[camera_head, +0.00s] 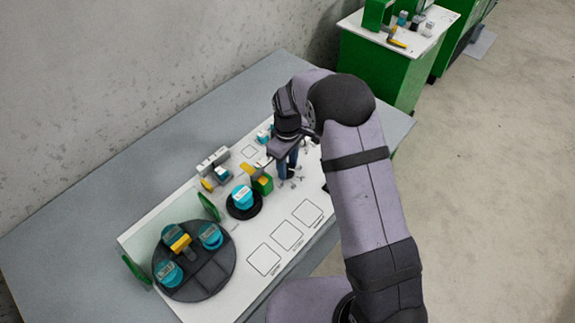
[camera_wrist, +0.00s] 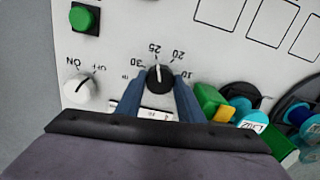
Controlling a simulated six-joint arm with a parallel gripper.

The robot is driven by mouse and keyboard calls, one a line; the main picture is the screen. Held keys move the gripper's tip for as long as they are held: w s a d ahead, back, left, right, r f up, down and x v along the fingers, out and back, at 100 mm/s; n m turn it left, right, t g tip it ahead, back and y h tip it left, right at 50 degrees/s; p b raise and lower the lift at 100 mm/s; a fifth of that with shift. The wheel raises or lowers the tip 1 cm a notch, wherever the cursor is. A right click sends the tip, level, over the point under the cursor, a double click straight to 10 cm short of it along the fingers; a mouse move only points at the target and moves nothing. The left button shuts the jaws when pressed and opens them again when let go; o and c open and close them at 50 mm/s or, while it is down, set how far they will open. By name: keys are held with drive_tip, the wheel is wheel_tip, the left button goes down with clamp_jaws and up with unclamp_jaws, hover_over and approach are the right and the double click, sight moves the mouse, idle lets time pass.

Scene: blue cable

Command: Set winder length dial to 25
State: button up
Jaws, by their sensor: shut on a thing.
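The winder length dial (camera_wrist: 158,75) is a black round knob with a white pointer line, on the white panel in the wrist view. Upside-down numbers ring it, with 30 at left, 25 at the top and 20 to the upper right. The pointer line points up, close to the 25 mark. My gripper (camera_wrist: 159,88) is shut on the dial, with one blue finger on each side. In the head view my gripper (camera_head: 287,168) is over the panel's far right part, and the arm hides the dial.
An on/off knob (camera_wrist: 79,88) and a green button (camera_wrist: 85,19) are left of the dial. A green and yellow block (camera_wrist: 214,104) and teal spools (camera_wrist: 249,115) stand close on the right. In the head view a dark turntable (camera_head: 207,277) holds more spools.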

sight(288, 169)
drive_tip(key=shift+w+r+n, duration=0.1)
drive_tip(key=shift+n, duration=0.3)
drive_tip(key=o, duration=1.1)
drive_tip(key=shift+c, duration=0.2)
drive_tip(key=shift+r+b, duration=0.9)
drive_tip(key=shift+r, duration=2.75)
